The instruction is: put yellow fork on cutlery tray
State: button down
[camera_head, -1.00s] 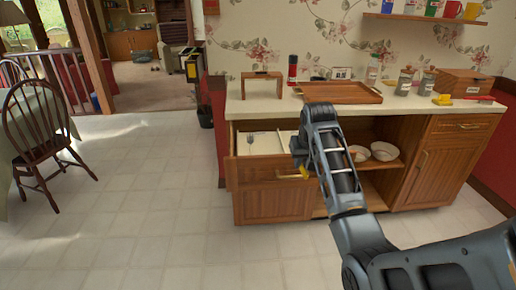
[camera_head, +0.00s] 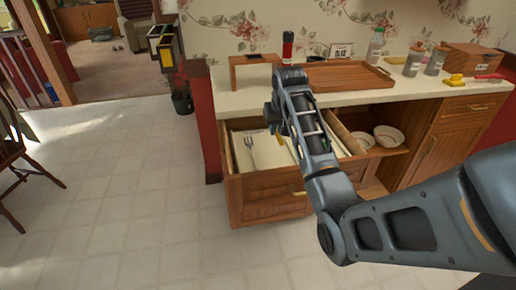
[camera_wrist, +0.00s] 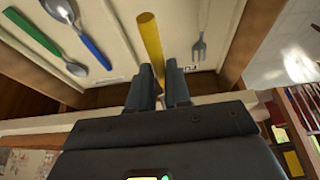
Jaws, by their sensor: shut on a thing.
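My gripper (camera_wrist: 160,72) is shut on the yellow fork (camera_wrist: 151,36), whose yellow handle sticks out past the fingertips. The fork's tines are not seen. The pale cutlery tray (camera_wrist: 118,44) lies beneath, in the open drawer, and its compartments hold cutlery. The tray (camera_head: 268,160) also shows in the head view, partly hidden by my arm. There, my gripper (camera_head: 272,117) is over the drawer, largely hidden behind the wrist. I cannot tell whether the fork touches the tray.
A grey fork (camera_wrist: 200,34) lies right of the yellow handle. A blue-handled utensil (camera_wrist: 89,46) and a green-handled one (camera_wrist: 36,31) lie left. The drawer front (camera_head: 265,196) sticks out below the counter (camera_head: 235,100), which bears a wooden tray (camera_head: 345,77). Open floor lies left.

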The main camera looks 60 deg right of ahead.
aim_at(280, 138)
notch_tip(280, 138, down, 10)
jog(key=shift+r, duration=0.1)
dwell(0.4)
jog(key=c, duration=1.1)
grip_release()
jog(key=v, duration=1.2)
jog(key=shift+w+d+p, duration=0.1)
jog(key=shift+d+p, duration=0.05)
jog(key=shift+p, duration=0.15)
